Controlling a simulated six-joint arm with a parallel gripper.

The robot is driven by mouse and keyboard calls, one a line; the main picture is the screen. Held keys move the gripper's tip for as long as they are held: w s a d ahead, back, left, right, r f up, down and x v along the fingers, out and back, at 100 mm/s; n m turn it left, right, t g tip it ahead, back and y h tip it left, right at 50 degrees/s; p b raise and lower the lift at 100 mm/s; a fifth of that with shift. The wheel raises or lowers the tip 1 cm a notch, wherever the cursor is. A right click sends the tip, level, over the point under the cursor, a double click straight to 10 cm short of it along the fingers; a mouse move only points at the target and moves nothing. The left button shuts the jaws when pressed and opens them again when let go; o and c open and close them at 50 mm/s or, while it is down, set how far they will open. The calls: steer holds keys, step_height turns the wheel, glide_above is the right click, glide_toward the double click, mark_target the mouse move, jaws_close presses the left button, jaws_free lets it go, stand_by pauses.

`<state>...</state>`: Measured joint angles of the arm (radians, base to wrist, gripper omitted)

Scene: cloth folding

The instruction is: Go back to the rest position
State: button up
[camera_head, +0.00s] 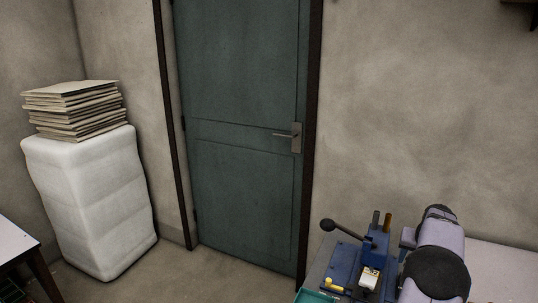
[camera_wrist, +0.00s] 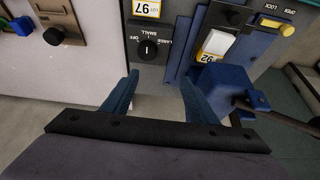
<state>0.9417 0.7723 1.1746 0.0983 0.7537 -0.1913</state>
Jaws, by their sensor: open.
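In the wrist view my gripper (camera_wrist: 159,84) is open, with its two blue fingers apart and nothing between them. A grey panel with a black rotary knob (camera_wrist: 148,47) lies just beyond the fingertips. A blue device (camera_wrist: 228,84) with a lever is close to the right finger; I cannot tell whether they touch. In the head view my arm is at the lower right, and the gripper's fingers cannot be made out there. No cloth shows in either view.
The blue lever device (camera_head: 345,262) stands beside my arm. A dark green door (camera_head: 240,120) is behind. A white padded block (camera_head: 92,200) carries a stack of flat boards (camera_head: 75,110) at left. A table corner (camera_head: 15,245) shows at far left. The floor before the door looks clear.

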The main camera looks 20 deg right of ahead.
steer(key=w+a+r+n+t, duration=0.1)
steer(key=w+a+r, duration=0.15)
steer(key=a, duration=0.35)
steer(key=w+a+r+n, duration=0.1)
steer(key=w+a+r, duration=0.1)
steer(key=a+r, duration=0.25)
steer(key=a+f+n+y, duration=0.1)
steer(key=a+f, duration=0.1)
steer(key=a, duration=0.7)
steer(key=a+f+n+y, duration=0.1)
steer(key=a+f, duration=0.1)
steer(key=a, duration=0.6)
steer(key=s+a+f+n+g+y, duration=0.1)
steer(key=s+a+f+n+g, duration=0.15)
steer(key=s+a, duration=0.9)
steer(key=s+a+f+n+g+y, duration=0.1)
steer(key=s+a+f+n+g, duration=0.2)
steer(key=s+a, duration=0.8)
step_height(320, 180, up, 16)
steer(key=w+p, duration=0.1)
steer(key=p, duration=1.6)
steer(key=shift+w+a+f+t, duration=0.15)
steer(key=shift+a+f+t, duration=0.05)
steer(key=shift+t, duration=0.25)
